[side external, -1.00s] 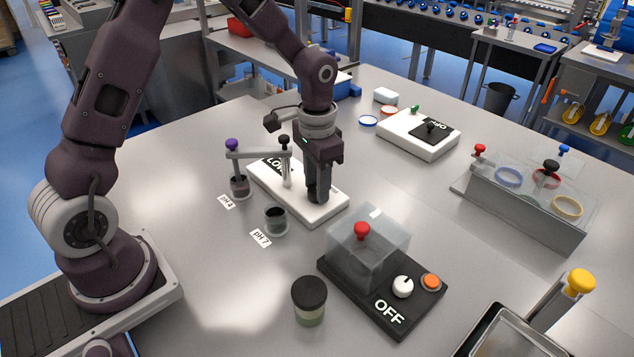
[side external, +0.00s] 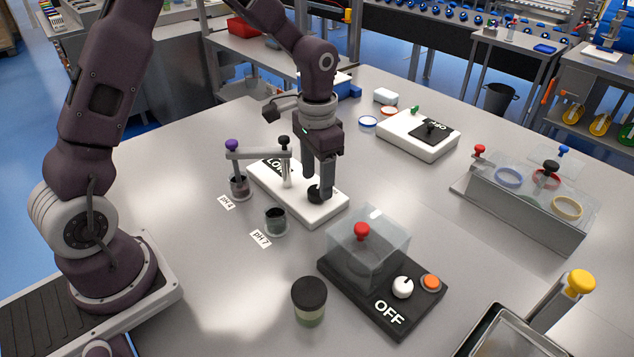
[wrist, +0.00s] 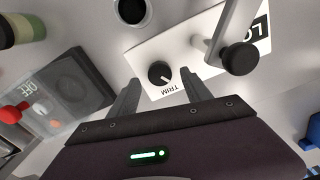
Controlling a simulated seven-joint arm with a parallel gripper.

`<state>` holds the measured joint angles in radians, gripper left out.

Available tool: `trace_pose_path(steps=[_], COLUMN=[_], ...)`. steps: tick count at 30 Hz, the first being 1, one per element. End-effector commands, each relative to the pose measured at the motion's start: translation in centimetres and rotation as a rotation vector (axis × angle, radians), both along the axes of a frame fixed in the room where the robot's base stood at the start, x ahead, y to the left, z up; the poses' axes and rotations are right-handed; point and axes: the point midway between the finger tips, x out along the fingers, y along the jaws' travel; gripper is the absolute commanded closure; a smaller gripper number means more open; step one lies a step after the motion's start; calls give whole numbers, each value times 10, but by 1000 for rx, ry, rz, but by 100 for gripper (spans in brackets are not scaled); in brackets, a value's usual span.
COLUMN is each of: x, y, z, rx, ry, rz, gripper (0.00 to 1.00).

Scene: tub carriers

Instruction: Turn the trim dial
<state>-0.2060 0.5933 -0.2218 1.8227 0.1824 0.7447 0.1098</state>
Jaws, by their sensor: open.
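The trim dial is a round black knob with a pale pointer mark, on a white base (side external: 265,184) marked TRIM and LO. In the wrist view the dial (wrist: 160,72) is between and slightly beyond my fingertips, its mark pointing to the lower right. In the side view the dial (side external: 313,193) shows beside the fingers. My gripper (side external: 318,188) is open, pointing down over the base's near end; in the wrist view its two fingers (wrist: 162,80) are apart, with nothing between them held. Whether either finger touches the dial I cannot tell.
A jointed grey arm with a black knob (side external: 284,141) and a purple knob (side external: 232,145) stands close left of my gripper. A pH 7 cup (side external: 275,220) and a clear-covered box (side external: 366,250) on a black OFF panel stand nearby.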

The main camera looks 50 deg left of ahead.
Motion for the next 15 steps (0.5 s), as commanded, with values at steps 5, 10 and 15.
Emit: trace_pose_path(steps=[5, 10, 15], x=[1, 0, 0], y=[0, 0, 0], z=[37, 52, 52], rx=[1, 1, 0], ry=[-5, -2, -1], rz=[0, -1, -1], gripper=[43, 43, 43])
